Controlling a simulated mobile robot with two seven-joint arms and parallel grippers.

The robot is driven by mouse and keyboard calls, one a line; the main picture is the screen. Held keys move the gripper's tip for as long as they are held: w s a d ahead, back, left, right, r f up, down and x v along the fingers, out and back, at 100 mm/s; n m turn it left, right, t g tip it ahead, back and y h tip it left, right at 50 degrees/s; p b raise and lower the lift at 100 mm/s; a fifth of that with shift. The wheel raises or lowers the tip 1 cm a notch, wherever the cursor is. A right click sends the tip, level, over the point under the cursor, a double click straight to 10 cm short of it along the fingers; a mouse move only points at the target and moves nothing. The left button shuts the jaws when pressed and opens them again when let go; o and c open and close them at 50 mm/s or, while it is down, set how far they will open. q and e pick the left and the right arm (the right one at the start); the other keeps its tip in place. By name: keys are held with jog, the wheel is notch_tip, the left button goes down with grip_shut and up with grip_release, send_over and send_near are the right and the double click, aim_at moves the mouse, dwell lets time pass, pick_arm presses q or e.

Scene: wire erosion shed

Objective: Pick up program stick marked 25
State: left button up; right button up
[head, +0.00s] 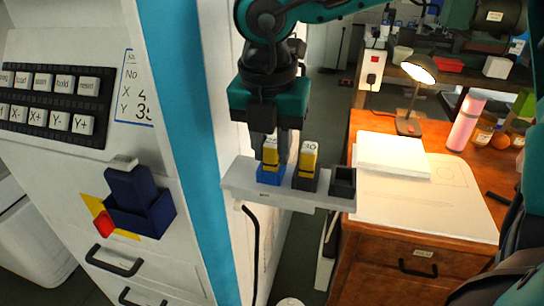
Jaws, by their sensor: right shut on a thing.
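A small white shelf (240,178) sticks out from the side of the machine cabinet. It carries three sockets in a row. My right gripper (271,152) points down over the left one, a blue socket (270,175), and is shut on the yellow-and-white program stick (278,156) that stands upright there. The fingers partly cover this stick, and I cannot read its number surely. A second yellow-and-white stick (308,157) stands in the dark middle socket, its marking too small to read surely. The right socket (342,181) is dark and empty. My left gripper is not in view.
A wooden desk (385,257) with papers (393,155), a lit lamp (419,70) and a pink bottle (466,120) stands right of the shelf. The cabinet's blue edge (190,120) and keypad (52,105) are at left. A black cable (255,240) hangs below the shelf.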

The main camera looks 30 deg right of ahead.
grip_shut()
